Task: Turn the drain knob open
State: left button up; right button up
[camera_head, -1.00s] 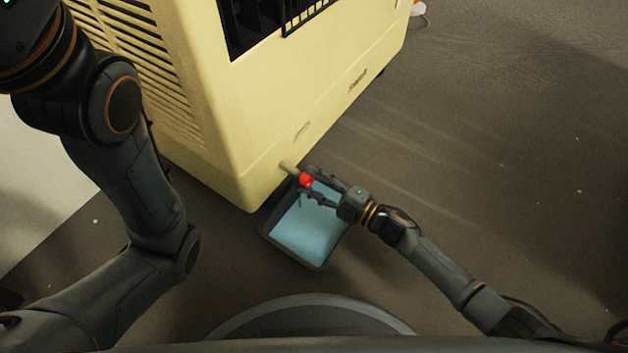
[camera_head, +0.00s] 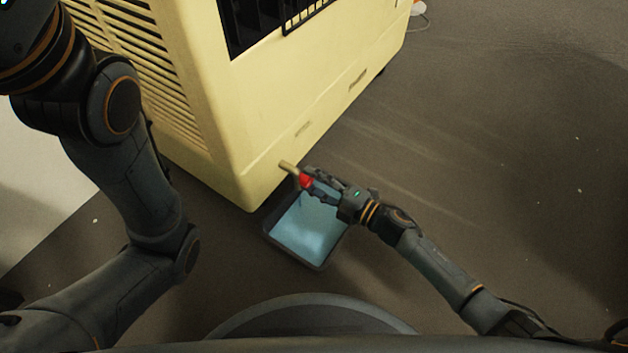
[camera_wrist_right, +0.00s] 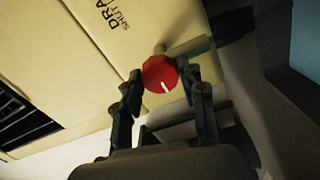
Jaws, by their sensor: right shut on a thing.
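The red drain knob (camera_head: 306,181) sits on a short pale pipe (camera_head: 288,168) at the lower edge of the cream machine (camera_head: 250,150). The right wrist view shows the knob (camera_wrist_right: 158,70) with a white line on its face, slanting toward the lower right. Printed lettering, partly readable as "DRA" and "SHUT", is on the panel beside it (camera_wrist_right: 112,16). My right gripper (camera_head: 311,184) is shut on the knob, with one finger on each side of it in the right wrist view (camera_wrist_right: 161,85). My left arm shows at the left, but its gripper is out of view.
A dark-rimmed tray (camera_head: 320,266) with a light blue inside stands on the floor below the pipe and knob. Open grey-brown floor (camera_head: 500,150) lies to the right.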

jog(key=o, duration=1.1)
jog(key=shift+o, duration=0.2)
jog(key=shift+d, duration=0.1)
jog(key=shift+s+d, duration=0.2)
jog(key=shift+d, duration=0.05)
jog(key=v, duration=1.1)
jog(key=shift+s+d, duration=0.1)
